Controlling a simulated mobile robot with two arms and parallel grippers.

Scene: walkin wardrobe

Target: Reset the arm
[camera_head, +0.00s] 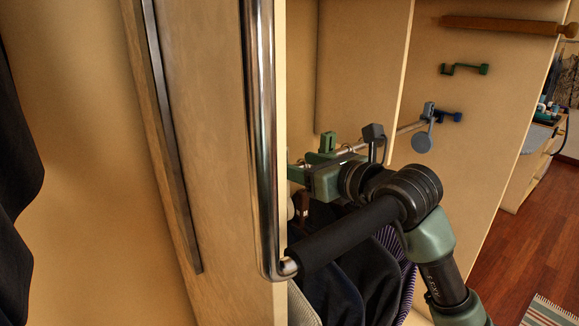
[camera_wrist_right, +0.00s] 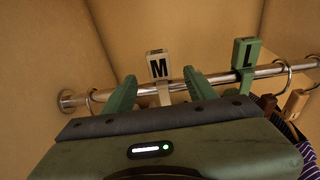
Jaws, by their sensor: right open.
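My right arm (camera_head: 430,235) reaches into the wardrobe from the lower right in the head view. Its gripper (camera_head: 312,180) is partly hidden behind the edge of a wooden panel. Nothing is held. My left gripper is not in view.
A green L tag (camera_wrist_right: 246,54) is on the rail to the right. Dark clothes (camera_head: 335,290) hang below my right arm. A wooden panel with a long metal handle (camera_head: 262,130) stands close on the left. Wall hooks (camera_head: 465,69) are at the upper right.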

